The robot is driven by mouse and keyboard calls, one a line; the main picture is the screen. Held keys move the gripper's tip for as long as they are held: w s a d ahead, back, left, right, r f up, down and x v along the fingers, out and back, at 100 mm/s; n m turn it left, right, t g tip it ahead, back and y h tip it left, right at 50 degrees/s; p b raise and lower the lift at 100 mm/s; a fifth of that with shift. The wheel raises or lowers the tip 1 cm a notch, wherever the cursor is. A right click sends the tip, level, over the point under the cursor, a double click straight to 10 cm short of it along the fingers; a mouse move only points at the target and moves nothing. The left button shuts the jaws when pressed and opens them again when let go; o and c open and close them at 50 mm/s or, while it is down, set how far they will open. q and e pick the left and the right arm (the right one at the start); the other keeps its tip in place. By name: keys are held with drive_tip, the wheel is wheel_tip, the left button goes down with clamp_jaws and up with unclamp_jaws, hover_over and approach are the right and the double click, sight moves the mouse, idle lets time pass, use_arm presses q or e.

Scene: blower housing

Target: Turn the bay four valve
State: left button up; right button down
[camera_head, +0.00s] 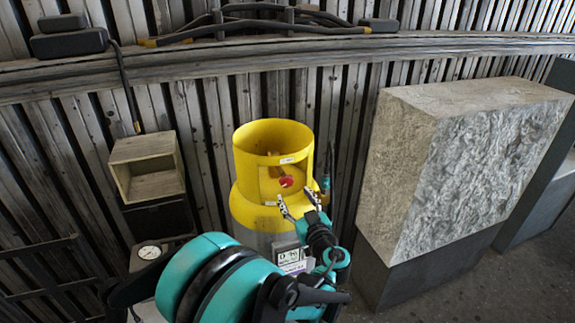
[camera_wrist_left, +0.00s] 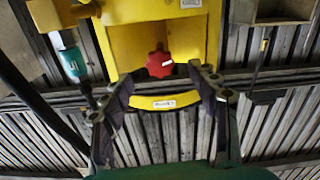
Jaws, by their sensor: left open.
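The valve is a small red knob (camera_head: 286,181) inside the opening of the yellow collar (camera_head: 250,165) on top of a gas cylinder. In the left wrist view the red knob (camera_wrist_left: 159,65) shows whole, with the yellow collar (camera_wrist_left: 165,101) around its opening. My left gripper (camera_head: 297,202) is open in front of the collar, slightly below and right of the knob. In the left wrist view its two fingers (camera_wrist_left: 161,77) stand apart on either side of the knob, and I see no clear contact. The cylinder's lower body is partly hidden behind my left arm. My right gripper is out of view.
A teal-and-black fitting (camera_head: 325,182) stands close at the collar's right side. A large stone block (camera_head: 480,170) on a dark base is further right. A small open wooden box (camera_head: 150,185) and a gauge (camera_head: 149,252) are left. A slatted wall stands behind.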

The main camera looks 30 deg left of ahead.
sight(288, 184)
use_arm(q)
drive_tip(key=x, duration=0.8)
drive_tip(key=shift+d+r, duration=0.1)
drive_tip(key=shift+r, duration=0.15)
drive_tip(key=shift+c, duration=0.4)
drive_tip(key=c, duration=1.1)
